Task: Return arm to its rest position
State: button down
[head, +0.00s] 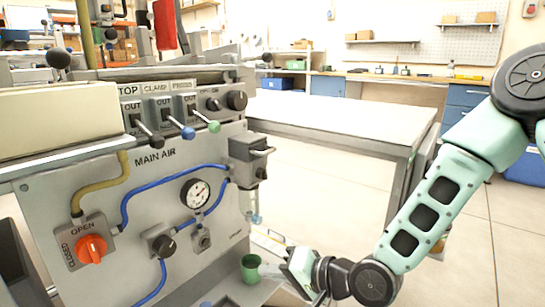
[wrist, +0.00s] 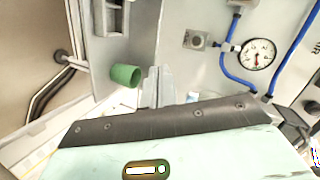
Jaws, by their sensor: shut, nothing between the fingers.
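My arm (head: 440,210) reaches in from the right in the head view, bent low toward the machine's base. My gripper (head: 285,268) is at its end, just right of a green cup (head: 251,268). In the wrist view the fingers of my gripper (wrist: 157,76) are together with nothing between them. The green cup (wrist: 125,75) lies to their left there, apart from the fingers in the picture. How far the fingertips are from the machine is hard to tell.
The grey machine panel (head: 95,200) stands close at left, with a pressure gauge (head: 195,194), blue hoses, levers and an orange valve knob (head: 91,248). A white-topped table (head: 340,118) stands behind my arm. Open floor (head: 470,250) shows at right.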

jog(key=s+d+r+n+g+h, duration=0.25)
jog(key=s+d+h, duration=0.2)
jog(key=s, duration=0.35)
jog(key=s+d+r+n+g+h, duration=0.25)
jog(key=s+d+n, duration=0.2)
jog(key=s, duration=0.25)
jog(key=s+d+r+n+g+h, duration=0.2)
jog(key=s+d+r+n+h, duration=0.15)
jog(key=s+d, duration=0.35)
notch_tip(320, 180, up, 36)
jog(key=a+p, duration=0.1)
jog(key=p, duration=3.6)
jog(key=shift+s+a+f+m+h, duration=0.2)
jog(key=shift+a+m+h, duration=0.1)
jog(key=shift+m+h, duration=0.05)
